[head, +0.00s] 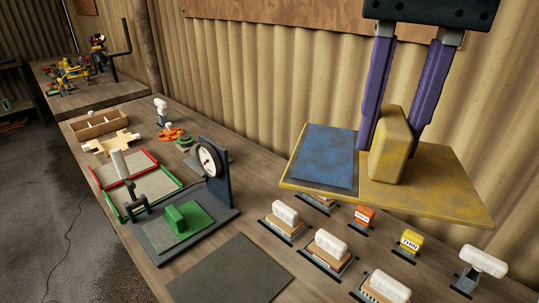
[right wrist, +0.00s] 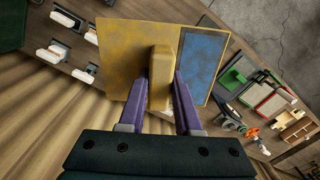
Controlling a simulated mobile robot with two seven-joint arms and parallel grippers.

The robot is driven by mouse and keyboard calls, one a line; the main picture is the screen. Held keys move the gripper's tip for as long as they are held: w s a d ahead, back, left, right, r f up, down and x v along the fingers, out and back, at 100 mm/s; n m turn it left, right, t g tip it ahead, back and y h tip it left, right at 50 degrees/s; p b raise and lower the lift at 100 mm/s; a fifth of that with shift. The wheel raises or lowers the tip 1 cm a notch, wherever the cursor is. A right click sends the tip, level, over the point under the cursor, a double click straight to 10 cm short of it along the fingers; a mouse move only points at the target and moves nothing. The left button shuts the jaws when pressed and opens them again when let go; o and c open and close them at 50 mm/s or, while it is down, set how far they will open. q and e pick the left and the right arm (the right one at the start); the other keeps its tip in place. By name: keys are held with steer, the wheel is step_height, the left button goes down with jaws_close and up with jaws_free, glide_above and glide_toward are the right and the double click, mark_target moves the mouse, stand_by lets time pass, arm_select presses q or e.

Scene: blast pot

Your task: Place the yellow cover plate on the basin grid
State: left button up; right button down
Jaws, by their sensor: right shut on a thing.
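The yellow cover plate (head: 440,185) is a flat, worn yellow board with a blue panel (head: 325,155) on its left part and a yellow block handle (head: 390,145) standing on it. My right gripper (head: 395,140) is shut on the block handle, one purple finger on each side. It holds the plate in the air above the right part of the bench. The plate also shows in the right wrist view (right wrist: 115,60), with the handle (right wrist: 160,75) between the fingers. I cannot pick out a basin grid for sure. My left gripper is not in view.
Several white-handled blocks (head: 331,242) and small orange and yellow labelled blocks (head: 410,242) stand on the bench under and before the plate. A dial gauge stand (head: 210,160), red and green framed trays (head: 125,170) and a wooden box (head: 98,122) are left. A corrugated wall (head: 255,90) rises behind.

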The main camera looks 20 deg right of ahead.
steer(key=d+f+m+b, duration=0.1)
steer(key=f+m+b, duration=0.1)
steer(key=f+b, duration=0.7)
steer(key=w+d+f+m+b, duration=0.1)
steer(key=d+f+b, duration=0.1)
steer(key=f+b, duration=0.7)
steer(key=w+d+f+m+b, duration=0.1)
steer(key=f+b, duration=0.8)
steer(key=f, duration=0.9)
steer(key=shift+d+m+b, duration=0.25)
steer(key=shift+m+b, duration=0.05)
steer(key=shift+m, duration=0.5)
steer(key=shift+f+b, duration=1.7)
steer(key=shift+f, duration=0.7)
steer(key=shift+f, duration=0.15)
steer(key=c, duration=1)
jaws_free()
steer(key=shift+s, duration=0.1)
steer(key=o, duration=0.4)
